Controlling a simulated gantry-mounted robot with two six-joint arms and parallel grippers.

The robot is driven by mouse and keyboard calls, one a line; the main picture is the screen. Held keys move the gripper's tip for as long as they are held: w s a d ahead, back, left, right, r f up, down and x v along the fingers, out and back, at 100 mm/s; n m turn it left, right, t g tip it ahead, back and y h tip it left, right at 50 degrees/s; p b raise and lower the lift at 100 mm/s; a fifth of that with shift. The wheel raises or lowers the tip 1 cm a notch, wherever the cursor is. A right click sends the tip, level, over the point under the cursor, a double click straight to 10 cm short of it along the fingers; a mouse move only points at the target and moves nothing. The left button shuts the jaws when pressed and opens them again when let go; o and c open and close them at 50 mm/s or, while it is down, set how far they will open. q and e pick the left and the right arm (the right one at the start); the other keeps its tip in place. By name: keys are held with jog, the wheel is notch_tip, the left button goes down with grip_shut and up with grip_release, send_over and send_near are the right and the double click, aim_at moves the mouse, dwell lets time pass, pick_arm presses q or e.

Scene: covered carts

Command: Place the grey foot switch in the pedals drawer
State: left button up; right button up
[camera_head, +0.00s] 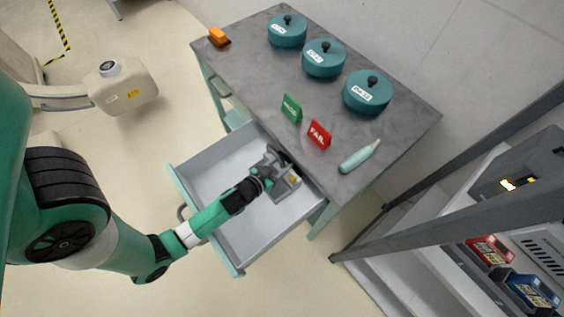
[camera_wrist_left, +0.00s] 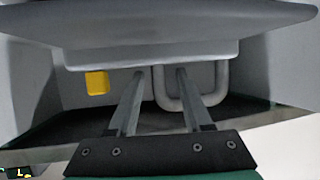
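The pedals drawer (camera_head: 213,182) is pulled out from under the dark grey table top. The grey foot switch (camera_head: 286,187) with a yellow part is inside the drawer, at its end near the table; I cannot tell whether it rests on the floor. My left gripper (camera_head: 274,172) reaches down into the drawer beside it. In the left wrist view the foot switch (camera_wrist_left: 150,52) fills the upper part, with a grey loop handle. The left gripper's fingers (camera_wrist_left: 161,75) are apart, with one bar of the loop showing between them. My right gripper is not in view.
A metal rack (camera_head: 440,225) stands at right. A beige canister (camera_head: 122,88) is at left.

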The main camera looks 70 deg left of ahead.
pick_arm(q)
jog(key=shift+s+d+r, duration=0.15)
jog(key=shift+s+d, duration=0.05)
jog(key=shift+s, duration=0.05)
jog(key=b+v, duration=0.2)
jog(key=v, duration=0.9)
jog(key=shift+s, duration=0.15)
